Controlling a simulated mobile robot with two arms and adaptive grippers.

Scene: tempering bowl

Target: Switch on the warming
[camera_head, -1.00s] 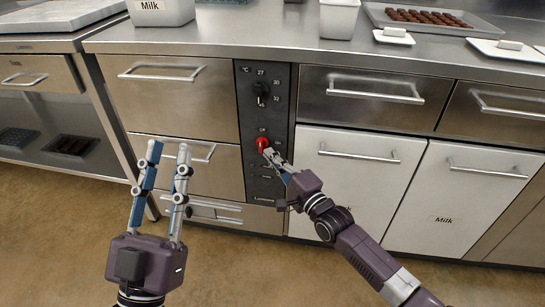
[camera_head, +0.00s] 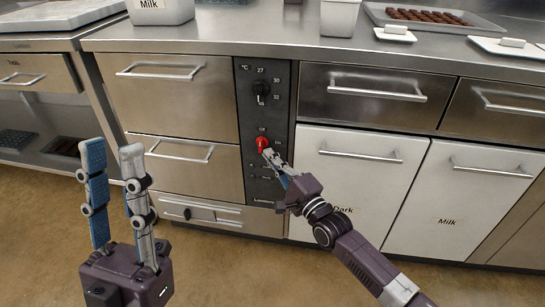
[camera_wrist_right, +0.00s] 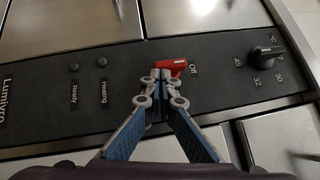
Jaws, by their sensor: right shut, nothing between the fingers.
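The black control panel (camera_head: 280,190) is set in the front of the steel counter. Its red switch (camera_head: 262,143) sits below the temperature dial (camera_head: 261,92), with Off marked above it and On to its right. My right gripper (camera_head: 268,154) is shut and empty, its tips at the red switch. In the right wrist view the closed tips (camera_wrist_right: 160,76) overlap the near edge of the red switch (camera_wrist_right: 171,66); contact is hard to tell. The switch appears to point toward Off. The Heating lamp (camera_wrist_right: 102,62) and Ready lamp (camera_wrist_right: 74,67) look dark. My left gripper (camera_head: 112,147) is open and empty.
Steel drawers (camera_head: 180,98) are left of the panel, and white doors (camera_head: 360,175) marked Dark and Milk are to the right. A tray of chocolates (camera_head: 440,16) and white containers (camera_head: 340,17) stand on the counter. The floor in front is clear.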

